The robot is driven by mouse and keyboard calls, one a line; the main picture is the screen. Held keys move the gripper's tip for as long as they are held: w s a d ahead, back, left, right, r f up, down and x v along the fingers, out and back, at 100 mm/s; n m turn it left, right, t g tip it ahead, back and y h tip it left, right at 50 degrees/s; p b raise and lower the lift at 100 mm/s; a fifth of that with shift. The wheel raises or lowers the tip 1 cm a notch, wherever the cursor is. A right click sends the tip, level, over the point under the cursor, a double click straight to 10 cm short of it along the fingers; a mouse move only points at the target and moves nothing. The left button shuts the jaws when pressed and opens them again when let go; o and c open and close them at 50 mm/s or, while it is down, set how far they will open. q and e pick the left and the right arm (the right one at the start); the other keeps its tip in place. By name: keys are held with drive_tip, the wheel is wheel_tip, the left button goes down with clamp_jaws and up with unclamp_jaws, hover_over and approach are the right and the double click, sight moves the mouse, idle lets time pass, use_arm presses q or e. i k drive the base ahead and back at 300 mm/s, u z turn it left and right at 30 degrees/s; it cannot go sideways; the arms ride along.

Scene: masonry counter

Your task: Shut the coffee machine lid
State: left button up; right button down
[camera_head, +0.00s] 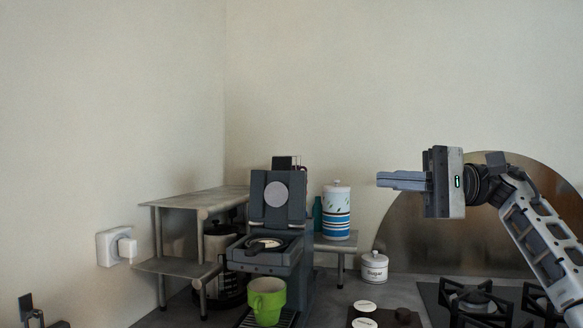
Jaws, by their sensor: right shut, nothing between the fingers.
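The coffee machine (299,275) is dark grey and stands on the counter, centre-left in the head view. Its lid (277,200) is raised upright, with a pale round disc on its inner face. Below it the brewing chamber (265,245) is open, with a round pale piece in it. A green mug (267,300) stands under it on the drip tray. My right gripper (380,180) is shut and empty, pointing left. In the picture it is right of the lid, at about lid height and apart from it.
A striped canister (337,212) is behind right, a sugar jar (374,268) lower. A stove (470,298) lies at lower right. A wall socket plug (116,246) is at left.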

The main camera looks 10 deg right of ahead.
sight(278, 195)
drive_tip(key=i, duration=1.1)
